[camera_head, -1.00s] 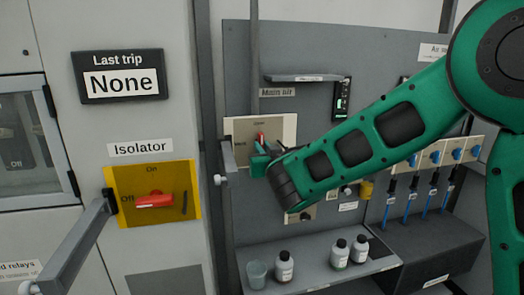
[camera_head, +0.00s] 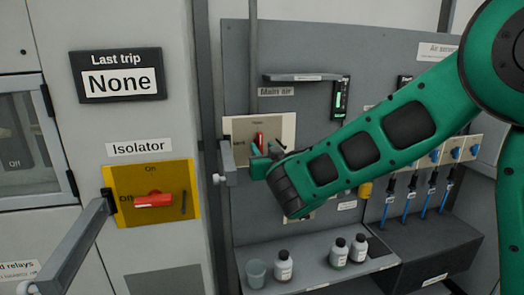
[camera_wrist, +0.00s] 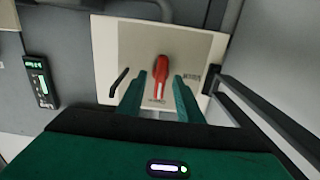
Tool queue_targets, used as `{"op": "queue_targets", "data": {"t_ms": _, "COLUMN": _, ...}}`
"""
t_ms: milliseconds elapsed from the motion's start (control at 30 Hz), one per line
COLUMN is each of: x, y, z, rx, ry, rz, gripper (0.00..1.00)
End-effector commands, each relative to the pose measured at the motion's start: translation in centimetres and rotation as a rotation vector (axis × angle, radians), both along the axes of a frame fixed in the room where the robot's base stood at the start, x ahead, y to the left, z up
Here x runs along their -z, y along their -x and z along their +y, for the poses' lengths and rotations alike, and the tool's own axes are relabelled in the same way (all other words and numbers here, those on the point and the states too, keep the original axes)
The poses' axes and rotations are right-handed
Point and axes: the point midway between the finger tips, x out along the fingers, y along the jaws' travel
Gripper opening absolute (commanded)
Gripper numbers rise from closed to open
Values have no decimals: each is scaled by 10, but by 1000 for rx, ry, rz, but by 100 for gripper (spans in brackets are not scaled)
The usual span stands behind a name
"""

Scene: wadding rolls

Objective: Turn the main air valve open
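The main air valve has a red handle (camera_head: 260,139) on a cream plate (camera_head: 289,125), under the "Main air" label (camera_head: 276,91). In the head view the red handle stands about upright, partly hidden by my gripper (camera_head: 262,158). In the wrist view the red handle (camera_wrist: 160,72) points along the picture's vertical, towards the printed word at the plate's lower edge. My gripper (camera_wrist: 160,98) has its two green fingers apart, one on each side of the handle's near end. I cannot tell whether either finger touches it.
A grey bracket arm (camera_head: 228,160) stands just left of the valve plate. A yellow isolator panel (camera_head: 170,205) is further left. Bottles (camera_head: 283,266) and a cup (camera_head: 256,273) stand on the shelf below. A black hooked piece (camera_wrist: 119,82) sits beside the handle.

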Motion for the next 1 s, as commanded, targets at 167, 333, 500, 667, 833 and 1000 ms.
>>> {"op": "queue_targets", "data": {"t_ms": 167, "x": 0, "y": 33, "z": -9, "rx": -3, "ry": 2, "rz": 0, "gripper": 33}}
{"op": "queue_targets", "data": {"t_ms": 333, "x": 1, "y": 61, "z": -18, "rx": -2, "ry": 2, "rz": 1, "gripper": 33}}
{"op": "queue_targets", "data": {"t_ms": 500, "x": 1, "y": 80, "z": -23, "rx": -2, "ry": 1, "rz": 2, "gripper": 33}}
{"op": "queue_targets", "data": {"t_ms": 667, "x": 1, "y": 87, "z": -26, "rx": 0, "ry": 1, "rz": 1, "gripper": 33}}
{"op": "queue_targets", "data": {"t_ms": 833, "x": 1, "y": 87, "z": -26, "rx": 0, "ry": 1, "rz": 2, "gripper": 33}}
{"op": "queue_targets", "data": {"t_ms": 1000, "x": 1, "y": 86, "z": -30, "rx": 9, "ry": 3, "rz": 6, "gripper": 33}}
